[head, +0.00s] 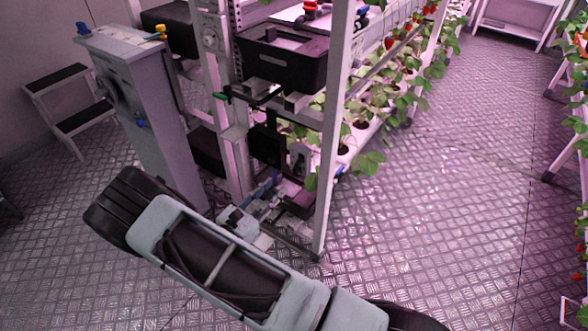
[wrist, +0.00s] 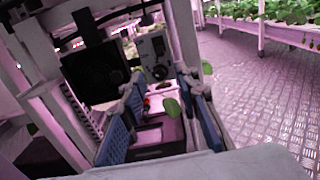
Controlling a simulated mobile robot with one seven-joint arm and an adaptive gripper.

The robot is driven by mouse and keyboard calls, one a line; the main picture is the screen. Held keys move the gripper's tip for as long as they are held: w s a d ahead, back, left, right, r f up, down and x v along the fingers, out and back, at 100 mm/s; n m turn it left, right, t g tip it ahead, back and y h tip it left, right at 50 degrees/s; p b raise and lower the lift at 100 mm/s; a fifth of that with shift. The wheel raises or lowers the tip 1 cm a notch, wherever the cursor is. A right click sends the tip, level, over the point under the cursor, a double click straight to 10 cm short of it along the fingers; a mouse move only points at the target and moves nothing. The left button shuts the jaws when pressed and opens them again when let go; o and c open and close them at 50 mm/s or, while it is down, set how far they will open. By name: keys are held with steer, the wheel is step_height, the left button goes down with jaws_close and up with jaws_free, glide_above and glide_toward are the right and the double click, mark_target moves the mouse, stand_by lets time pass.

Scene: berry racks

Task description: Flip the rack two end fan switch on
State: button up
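My gripper (head: 268,197) is low beside the end of the rack in the head view, partly hidden by my arm. In the wrist view my gripper (wrist: 160,88) has its two blue-padded fingers wide apart with nothing held between them. A small grey panel (wrist: 153,50) with a dark round knob on its lower part stands beyond the fingertips. It also shows beside the rack post in the head view as a grey box (head: 299,160). I cannot make out which part is the fan switch, or whether it is on or off.
A dark screen (wrist: 95,72) is left of the panel. A white rack post (head: 335,125) stands close right of the gripper. A black crate (head: 283,55) sits above. A grey cabinet (head: 150,115) is at left. The metal floor (head: 430,220) at right is clear.

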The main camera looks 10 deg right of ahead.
mark_target(294, 169)
steer(key=b+x, duration=0.1)
steer(key=x, duration=0.9)
steer(key=shift+w+d, duration=0.1)
steer(key=shift+d, duration=0.1)
jaws_close()
